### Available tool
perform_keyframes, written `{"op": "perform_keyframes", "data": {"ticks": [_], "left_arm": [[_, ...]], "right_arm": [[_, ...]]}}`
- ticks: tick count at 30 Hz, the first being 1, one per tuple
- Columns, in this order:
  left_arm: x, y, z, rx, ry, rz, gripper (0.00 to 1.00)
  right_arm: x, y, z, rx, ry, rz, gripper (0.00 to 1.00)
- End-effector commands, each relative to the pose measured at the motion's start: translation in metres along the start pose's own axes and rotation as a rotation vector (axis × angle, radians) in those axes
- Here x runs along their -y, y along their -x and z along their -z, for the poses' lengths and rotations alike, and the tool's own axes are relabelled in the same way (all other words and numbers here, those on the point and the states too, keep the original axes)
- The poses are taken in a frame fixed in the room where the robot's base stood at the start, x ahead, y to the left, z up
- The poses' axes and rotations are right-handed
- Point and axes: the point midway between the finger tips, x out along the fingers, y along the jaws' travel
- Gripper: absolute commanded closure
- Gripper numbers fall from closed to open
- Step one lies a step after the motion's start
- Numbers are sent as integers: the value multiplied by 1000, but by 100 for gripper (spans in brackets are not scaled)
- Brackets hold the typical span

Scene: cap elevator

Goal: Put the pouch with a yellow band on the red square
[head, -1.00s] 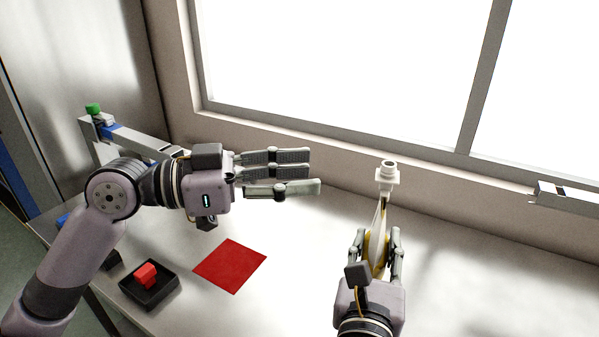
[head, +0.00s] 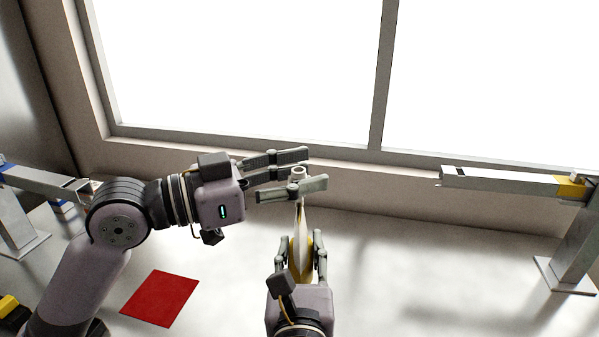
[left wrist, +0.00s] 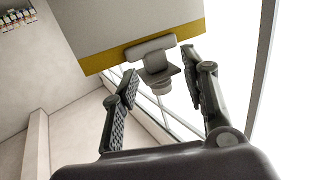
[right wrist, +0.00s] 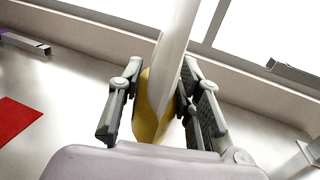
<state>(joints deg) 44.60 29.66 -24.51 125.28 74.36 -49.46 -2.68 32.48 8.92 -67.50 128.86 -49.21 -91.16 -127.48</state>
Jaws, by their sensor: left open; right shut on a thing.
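The pouch (head: 300,222) is pale with a yellow band and a light spout (head: 299,172) at its top. It stands upright in my right gripper (head: 301,246), shut on its banded lower part above the table. The band also shows in the right wrist view (right wrist: 147,118). My left gripper (head: 315,169) is open at the spout. In the left wrist view, the pouch (left wrist: 130,25) looks upside down, and its spout (left wrist: 158,68) lies between the open fingers; contact is unclear. The red square (head: 160,298) lies flat on the table, left of my right gripper, with nothing on it.
A grey beam on a stand (head: 510,179) with a yellow part is at the right. Another grey beam (head: 45,181) is at the left. A window (head: 240,70) runs behind the table. The table (head: 420,270) is clear right of my right gripper.

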Motion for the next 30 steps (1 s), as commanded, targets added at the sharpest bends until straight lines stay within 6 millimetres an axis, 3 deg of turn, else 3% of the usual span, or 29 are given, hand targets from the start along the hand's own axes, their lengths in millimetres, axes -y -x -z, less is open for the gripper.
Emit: {"op": "perform_keyframes", "data": {"ticks": [9,29,30], "left_arm": [[0,-2,0,1,-1,1,59],[-1,-2,0,1,1,-3,100],[-1,-2,0,1,1,-3,100]], "right_arm": [[0,0,0,0,0,0,94],[0,0,0,-1,1,0,94],[0,0,0,-1,1,0,66]]}}
